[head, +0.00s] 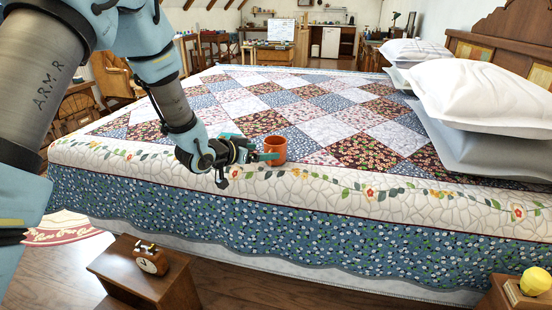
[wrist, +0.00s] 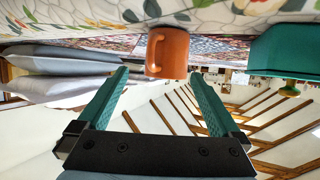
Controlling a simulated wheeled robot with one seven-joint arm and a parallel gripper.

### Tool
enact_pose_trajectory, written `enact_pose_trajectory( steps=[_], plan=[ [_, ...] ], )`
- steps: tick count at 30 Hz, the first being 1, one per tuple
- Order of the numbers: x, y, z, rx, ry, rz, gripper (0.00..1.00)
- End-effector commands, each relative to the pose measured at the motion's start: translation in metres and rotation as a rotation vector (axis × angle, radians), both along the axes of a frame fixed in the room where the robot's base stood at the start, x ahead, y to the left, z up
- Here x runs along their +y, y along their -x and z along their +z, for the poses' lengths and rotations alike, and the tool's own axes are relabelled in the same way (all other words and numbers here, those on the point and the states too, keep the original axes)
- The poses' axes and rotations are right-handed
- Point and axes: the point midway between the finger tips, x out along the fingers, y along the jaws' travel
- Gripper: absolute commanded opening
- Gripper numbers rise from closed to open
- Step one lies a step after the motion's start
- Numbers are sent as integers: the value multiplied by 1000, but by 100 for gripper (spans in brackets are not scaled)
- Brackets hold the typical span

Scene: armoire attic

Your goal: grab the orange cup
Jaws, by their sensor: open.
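The orange cup (head: 274,149) stands upright on the patchwork quilt of the bed, near its front edge, in the head view. In the wrist view the orange cup (wrist: 167,53) appears just beyond the fingertips, between their lines, with its handle at the left. My gripper (head: 262,152) is at the cup's left in the head view, with its fingers pointing toward it. In the wrist view my gripper (wrist: 160,75) has its two teal fingers spread apart with nothing between them. In the head view a fingertip overlaps the cup's left side; I cannot tell whether they touch.
The bed (head: 330,195) fills the middle. Pillows (head: 485,95) lie at its right.

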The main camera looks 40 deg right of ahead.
Motion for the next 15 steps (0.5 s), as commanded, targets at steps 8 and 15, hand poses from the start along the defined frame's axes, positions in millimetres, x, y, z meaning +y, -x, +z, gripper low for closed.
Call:
enact_pose_trajectory(
  steps=[8, 15],
  plan=[
    [-23, -1, -9, 0, -2, -2, 100],
    [-52, -5, -20, 1, 0, 0, 100]
  ],
)
